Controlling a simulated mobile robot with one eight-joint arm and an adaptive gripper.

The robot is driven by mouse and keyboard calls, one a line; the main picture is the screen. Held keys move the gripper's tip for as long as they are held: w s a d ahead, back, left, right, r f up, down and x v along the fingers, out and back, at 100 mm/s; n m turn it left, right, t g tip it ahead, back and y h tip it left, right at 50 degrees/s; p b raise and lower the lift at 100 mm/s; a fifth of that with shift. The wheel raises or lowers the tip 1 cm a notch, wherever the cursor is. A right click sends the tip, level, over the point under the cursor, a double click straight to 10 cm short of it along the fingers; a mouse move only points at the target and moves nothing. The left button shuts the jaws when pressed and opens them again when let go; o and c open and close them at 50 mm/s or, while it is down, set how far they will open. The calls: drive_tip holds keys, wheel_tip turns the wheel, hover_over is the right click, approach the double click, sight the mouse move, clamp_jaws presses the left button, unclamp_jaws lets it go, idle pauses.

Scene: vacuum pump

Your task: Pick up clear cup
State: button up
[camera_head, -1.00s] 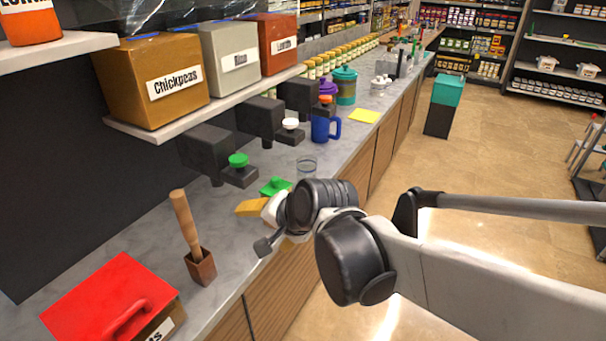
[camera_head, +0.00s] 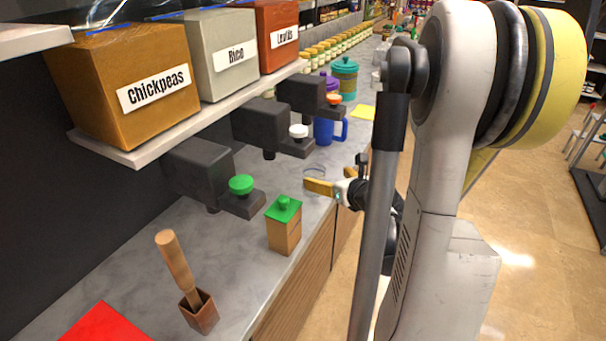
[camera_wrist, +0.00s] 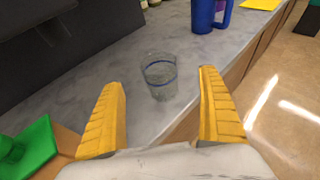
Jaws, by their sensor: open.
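The clear cup (camera_wrist: 160,78) stands upright on the grey counter in the wrist view. It is see-through with a blue band around it. It sits ahead of my open gripper (camera_wrist: 163,100), roughly between the lines of the two yellow fingers, and nothing touches it. In the head view only part of the cup's rim (camera_head: 315,170) shows, just behind the fingers. My gripper (camera_head: 333,181) is low over the counter's front edge there, with its fingers apart and empty. My arm hides part of the counter beyond.
A wooden box with a green lid (camera_head: 285,226) stands close to my gripper, and its lid shows at left in the wrist view (camera_wrist: 32,150). A blue mug (camera_head: 325,130) stands beyond the cup. Black dispensers (camera_head: 200,172) line the wall under a shelf (camera_head: 140,152).

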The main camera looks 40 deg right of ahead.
sight(316, 173)
drive_tip(key=b+x, duration=0.1)
drive_tip(key=x, duration=0.2)
drive_tip(key=shift+w+f, duration=0.3)
drive_tip(key=shift+w, duration=0.05)
drive_tip(key=b+x, duration=0.2)
drive_tip(key=x, duration=0.3)
drive_tip(key=shift+w, duration=0.3)
drive_tip(key=shift+r, duration=0.15)
drive_tip(key=c, duration=1.2)
